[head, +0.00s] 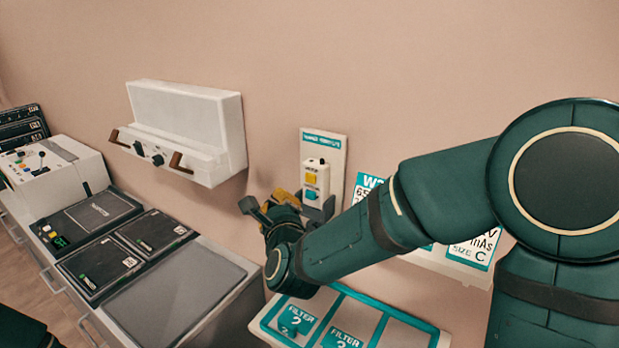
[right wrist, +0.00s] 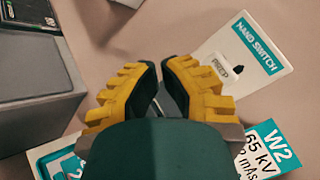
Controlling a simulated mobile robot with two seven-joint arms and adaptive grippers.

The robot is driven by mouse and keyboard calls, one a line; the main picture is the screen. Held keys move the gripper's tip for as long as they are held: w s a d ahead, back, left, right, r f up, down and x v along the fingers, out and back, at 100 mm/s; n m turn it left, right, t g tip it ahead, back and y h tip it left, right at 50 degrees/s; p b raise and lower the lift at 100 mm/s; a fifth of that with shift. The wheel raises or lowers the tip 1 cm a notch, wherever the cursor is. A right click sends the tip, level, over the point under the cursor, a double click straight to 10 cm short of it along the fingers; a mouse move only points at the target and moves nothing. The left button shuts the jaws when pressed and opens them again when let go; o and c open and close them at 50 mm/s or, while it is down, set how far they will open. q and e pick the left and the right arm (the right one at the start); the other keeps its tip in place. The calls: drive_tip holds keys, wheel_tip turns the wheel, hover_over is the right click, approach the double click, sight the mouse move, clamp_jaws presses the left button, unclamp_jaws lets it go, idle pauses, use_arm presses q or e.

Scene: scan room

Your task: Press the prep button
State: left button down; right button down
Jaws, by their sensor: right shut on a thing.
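The white hand switch (head: 316,183) sits in a dark cradle on a wall plate (head: 336,150). In the right wrist view, the hand switch plate (right wrist: 262,45) and a PREP label (right wrist: 219,69) lie just right of my fingers. My right gripper (head: 286,197) is at the left of the hand switch. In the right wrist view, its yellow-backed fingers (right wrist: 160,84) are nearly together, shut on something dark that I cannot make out. Contact with the button cannot be seen. My left gripper is out of view.
A teal-edged filter tray (head: 378,318) is below the arm, and a W2 card (head: 366,186) is behind it. A white wall unit (head: 185,128) is to the left. A counter with dark panels (head: 170,300) fills the lower left. Bare wall surrounds the plate.

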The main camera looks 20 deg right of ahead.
sight(311, 178)
drive_tip(key=w+d, duration=0.4)
drive_tip(key=d, duration=0.1)
drive_tip(key=shift+d+b, duration=0.15)
drive_tip(key=shift+b, duration=0.25)
idle(1.3)
drive_tip(key=shift+w+d+b, duration=0.3)
drive_tip(key=shift+b, duration=0.35)
